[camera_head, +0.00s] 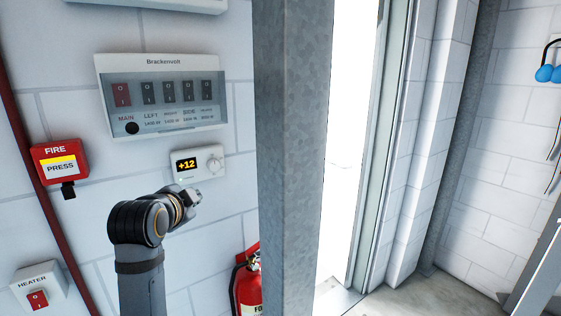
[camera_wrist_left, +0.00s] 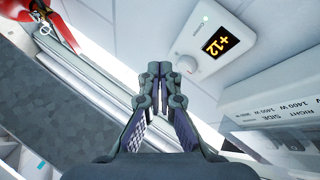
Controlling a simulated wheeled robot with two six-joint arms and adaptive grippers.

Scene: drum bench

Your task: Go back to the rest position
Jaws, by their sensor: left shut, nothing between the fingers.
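My left arm comes up from the bottom left in the head view, and its gripper end (camera_head: 191,196) is just below a white wall thermostat (camera_head: 214,165) reading +12. In the left wrist view my left gripper (camera_wrist_left: 160,68) is shut and empty, its fingertips together. The thermostat shows in that view too (camera_wrist_left: 196,52), at the upper right beyond the fingertips. I cannot tell whether the fingertips touch the wall. My right gripper is in neither view.
A Brackenvolt switch panel (camera_head: 160,66) is above the thermostat. A red fire call box (camera_head: 59,161) and a heater switch (camera_head: 38,289) are at left. A grey steel post (camera_head: 290,150) stands right of the arm, beside a red extinguisher (camera_head: 249,288). A bright doorway (camera_head: 345,130) is beyond.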

